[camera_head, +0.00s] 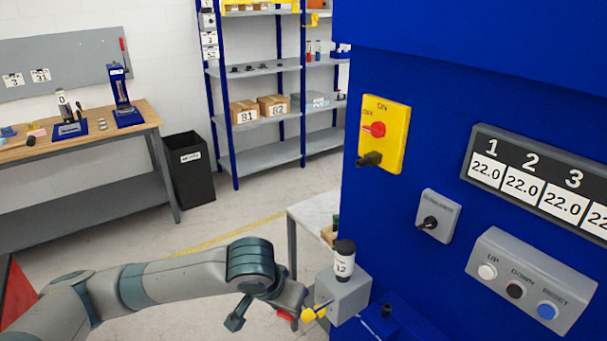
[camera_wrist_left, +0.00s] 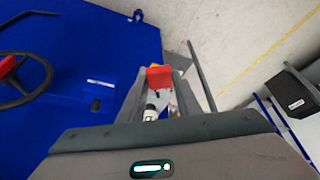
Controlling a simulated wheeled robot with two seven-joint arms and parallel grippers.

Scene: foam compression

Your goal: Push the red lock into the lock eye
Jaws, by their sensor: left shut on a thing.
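My left gripper (camera_head: 290,303) is at the lower middle of the head view, left of a grey box on the blue machine. It is shut on the red lock (camera_head: 287,315), a small part of which shows below the fingers. In the left wrist view the red lock (camera_wrist_left: 158,77) sits between the fingertips. A yellow piece (camera_head: 315,312) lies between the gripper and the grey box; I cannot tell what it belongs to. A yellow switch panel (camera_head: 396,125) with a red knob has a black fitting (camera_head: 370,159) at its lower left. I cannot tell which part is the lock eye.
The grey box (camera_head: 348,297) carries a black-capped white container (camera_head: 344,258). The blue machine (camera_head: 450,90) fills the right side, with a grey button box (camera_head: 519,280). A pale table (camera_head: 315,208) stands behind the gripper. Open floor lies left of it, by a black bin (camera_head: 189,172).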

